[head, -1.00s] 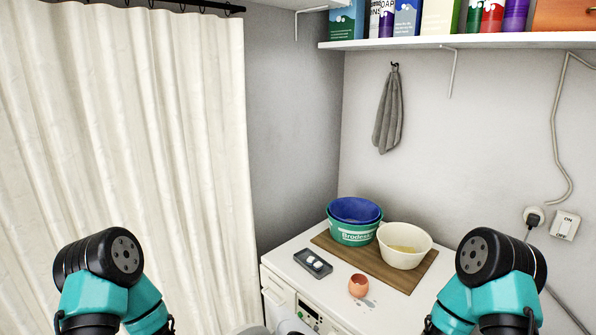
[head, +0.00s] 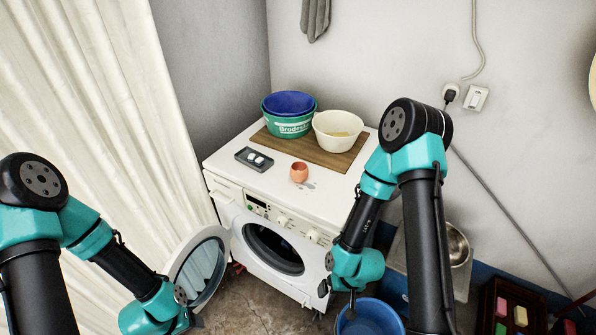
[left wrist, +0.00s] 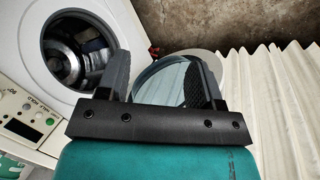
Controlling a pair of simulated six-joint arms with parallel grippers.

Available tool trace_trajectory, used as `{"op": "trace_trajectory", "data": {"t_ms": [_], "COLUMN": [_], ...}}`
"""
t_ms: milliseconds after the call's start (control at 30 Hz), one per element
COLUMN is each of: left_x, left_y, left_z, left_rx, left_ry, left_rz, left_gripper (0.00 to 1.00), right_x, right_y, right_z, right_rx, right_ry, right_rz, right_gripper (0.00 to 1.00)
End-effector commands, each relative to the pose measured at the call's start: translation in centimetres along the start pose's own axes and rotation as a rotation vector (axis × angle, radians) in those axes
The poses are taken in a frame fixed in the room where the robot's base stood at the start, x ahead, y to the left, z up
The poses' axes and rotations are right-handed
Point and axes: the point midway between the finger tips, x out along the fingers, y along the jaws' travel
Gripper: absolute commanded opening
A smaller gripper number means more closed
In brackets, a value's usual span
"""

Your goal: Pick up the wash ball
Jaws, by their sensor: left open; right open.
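The wash ball (head: 299,172) is the small orange round thing with an open top, standing near the front of the white washing machine's top (head: 230,167) in the head view. My right gripper (head: 338,298) hangs below and right of it, in front of the machine; it is partly hidden and holds nothing I can see. My left gripper is low at the left of the head view, by the machine's open door; its fingers (left wrist: 158,78) are spread and empty in the left wrist view. Neither gripper touches the wash ball.
A dark tray (head: 242,154) with white tablets lies left of the ball. Behind are a wooden board (head: 350,156), nested green and blue tubs (head: 289,126) and a cream bowl (head: 325,125). The round door (head: 200,268) stands open. A blue bucket (head: 370,318) is on the floor.

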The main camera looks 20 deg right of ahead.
Motion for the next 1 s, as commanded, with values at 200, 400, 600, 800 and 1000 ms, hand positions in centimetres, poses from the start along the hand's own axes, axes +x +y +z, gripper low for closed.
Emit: {"op": "trace_trajectory", "data": {"t_ms": [200, 400, 600, 800, 1000], "left_x": [0.0, 0.0, 0.0, 0.0, 0.0], "left_y": [0.0, 0.0, 0.0, 0.0, 0.0], "left_z": [-0.01, -0.01, -0.01, -0.01, 0.0], "left_rx": [0.0, 0.0, 0.0, 0.0, 0.0], "left_ry": [0.0, 0.0, 0.0, 0.0, 0.0], "left_rz": [0.0, 0.0, 0.0, 0.0, 0.0], "left_gripper": [0.6, 0.6, 0.79, 0.94, 0.94], "right_x": [0.0, 0.0, 0.0, 0.0, 0.0], "right_y": [0.0, 0.0, 0.0, 0.0, 0.0], "right_z": [-0.01, -0.01, -0.01, -0.01, -0.01], "right_rx": [0.0, 0.0, 0.0, 0.0, 0.0], "right_ry": [0.0, 0.0, 0.0, 0.0, 0.0], "right_rz": [0.0, 0.0, 0.0, 0.0, 0.0], "right_gripper": [0.96, 0.96, 0.96, 0.96, 0.96]}}
